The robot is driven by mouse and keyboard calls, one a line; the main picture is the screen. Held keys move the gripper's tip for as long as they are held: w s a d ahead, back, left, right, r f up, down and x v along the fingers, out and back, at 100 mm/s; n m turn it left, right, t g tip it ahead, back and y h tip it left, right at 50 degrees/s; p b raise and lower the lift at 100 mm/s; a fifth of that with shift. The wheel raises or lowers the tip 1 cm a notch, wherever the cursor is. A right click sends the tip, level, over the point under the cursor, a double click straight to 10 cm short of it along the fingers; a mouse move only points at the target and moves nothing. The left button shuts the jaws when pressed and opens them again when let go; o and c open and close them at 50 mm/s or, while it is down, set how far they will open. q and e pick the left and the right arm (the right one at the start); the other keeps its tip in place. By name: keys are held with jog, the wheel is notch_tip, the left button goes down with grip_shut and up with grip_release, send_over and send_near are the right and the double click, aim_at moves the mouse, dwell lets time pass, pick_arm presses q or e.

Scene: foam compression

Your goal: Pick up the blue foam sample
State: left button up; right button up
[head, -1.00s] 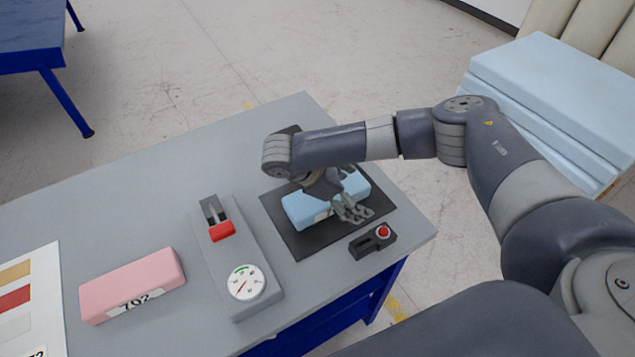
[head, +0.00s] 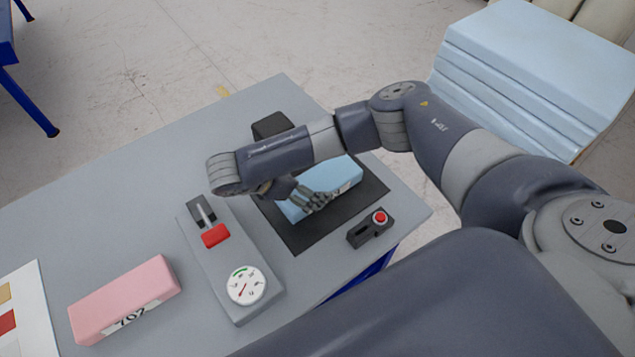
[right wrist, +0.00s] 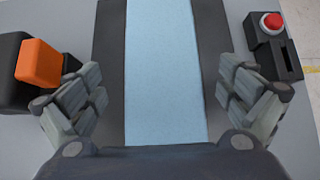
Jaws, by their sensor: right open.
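The blue foam sample (head: 338,177) is a light blue block lying on a black mat (head: 303,240) on the grey table, with a label on its near side. My right gripper (head: 312,203) is at the block's left end, and my forearm covers part of the block's far side. In the right wrist view, the foam sample (right wrist: 165,75) runs up the middle between the two spread fingers of the right gripper (right wrist: 163,105). The fingers are apart from its sides, with dark mat visible on both sides. My left gripper is out of view.
A grey device (head: 232,270) with a red lever and round dial stands left of the mat. A black box with a red button (head: 371,228) sits at the right. A pink block (head: 125,300) lies further left. A black object (head: 273,123) stands behind my forearm.

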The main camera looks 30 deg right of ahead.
aim_at(316, 183)
jog(key=shift+x, duration=1.5)
jog(key=shift+s, duration=0.1)
jog(key=shift+c, duration=1)
jog(key=shift+r, duration=0.1)
jog(key=c, duration=0.8)
